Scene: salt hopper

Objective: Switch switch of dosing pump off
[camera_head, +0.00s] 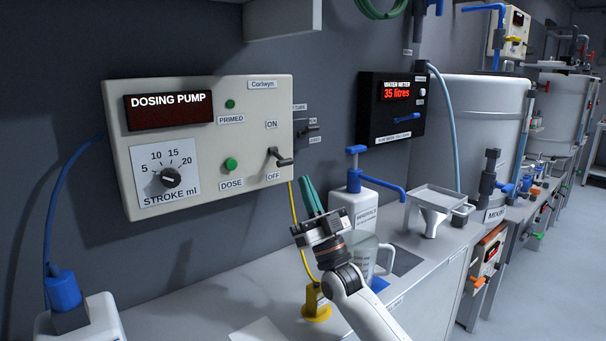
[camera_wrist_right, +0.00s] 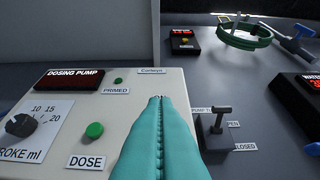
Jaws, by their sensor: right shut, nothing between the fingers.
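The grey dosing pump box (camera_head: 235,95) hangs on the wall at left in the head view and also shows in the wrist view (camera_wrist_right: 120,130). Its black lever switch (camera_head: 283,160) is at the right edge of the front, between the ON and OFF labels. The lever sticks out and seems to tilt down towards OFF. My right gripper (camera_head: 308,182) is shut and empty, its teal fingers pointing up, to the right of and slightly below the switch, apparently apart from it. In the wrist view the fingers (camera_wrist_right: 157,99) cover the switch area. My left gripper is not in view.
A pump tube lever (camera_wrist_right: 219,122) sits right of the box. The water meter (camera_head: 390,108) is further right. A blue-topped dispenser bottle (camera_head: 357,205), a jug (camera_head: 365,255) and a yellow fitting (camera_head: 316,302) stand on the counter near my right arm.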

